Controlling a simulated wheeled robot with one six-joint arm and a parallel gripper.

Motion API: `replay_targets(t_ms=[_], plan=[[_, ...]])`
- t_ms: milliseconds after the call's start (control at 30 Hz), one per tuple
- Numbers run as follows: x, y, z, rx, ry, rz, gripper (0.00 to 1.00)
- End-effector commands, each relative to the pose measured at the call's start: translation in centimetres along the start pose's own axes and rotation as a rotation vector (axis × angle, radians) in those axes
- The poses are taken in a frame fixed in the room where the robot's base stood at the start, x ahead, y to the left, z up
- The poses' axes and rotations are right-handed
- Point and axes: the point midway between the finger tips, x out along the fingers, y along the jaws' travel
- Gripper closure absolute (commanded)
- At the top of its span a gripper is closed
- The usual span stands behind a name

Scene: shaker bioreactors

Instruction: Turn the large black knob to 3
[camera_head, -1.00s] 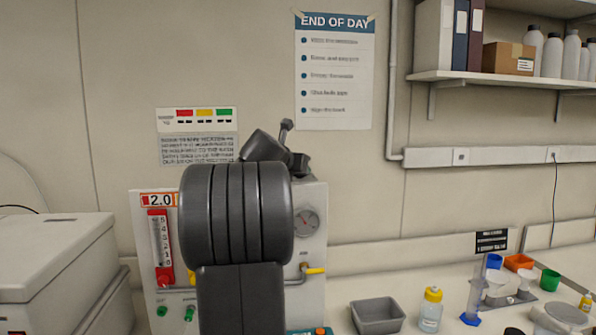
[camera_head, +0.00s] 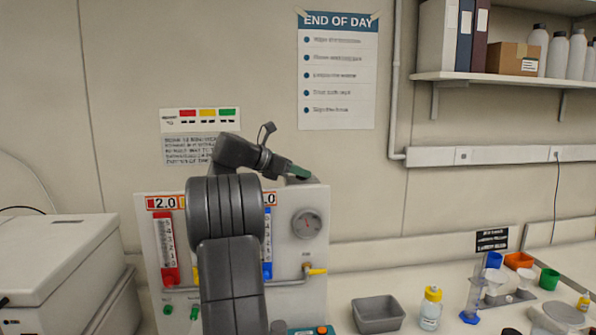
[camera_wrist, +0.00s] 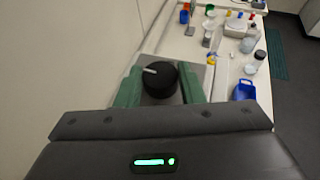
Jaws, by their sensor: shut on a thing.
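The large black knob (camera_wrist: 163,84) shows in the wrist view, round, with a pale pointer line (camera_wrist: 149,71) toward the upper left of the picture. The green fingers of my gripper (camera_wrist: 161,73) stand on both sides of the knob and are shut on it. In the head view my gripper (camera_head: 299,172) is at the top right edge of the white instrument panel (camera_head: 313,255). The knob cannot be made out clearly there. No scale numbers around the knob are readable.
My arm covers the panel's middle. A red flow tube (camera_head: 166,250), a blue flow tube (camera_head: 267,243), a gauge (camera_head: 306,224) and a yellow valve (camera_head: 317,271) show beside it. A grey bin (camera_head: 377,315) and a yellow-capped bottle (camera_head: 431,310) stand to the right.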

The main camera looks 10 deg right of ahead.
Motion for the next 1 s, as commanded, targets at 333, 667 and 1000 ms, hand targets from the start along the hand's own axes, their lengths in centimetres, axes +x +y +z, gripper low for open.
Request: replay_targets(t_ms=[333, 667, 1000], plan=[[0.0, 0.04, -0.01, 0.01, 0.001, -0.026, 0.88], [0.01, 0.04, -0.02, 0.009, 0.001, -0.025, 0.44], [-0.35, 0.07, -0.03, 0.01, 0.001, -0.024, 0.44]])
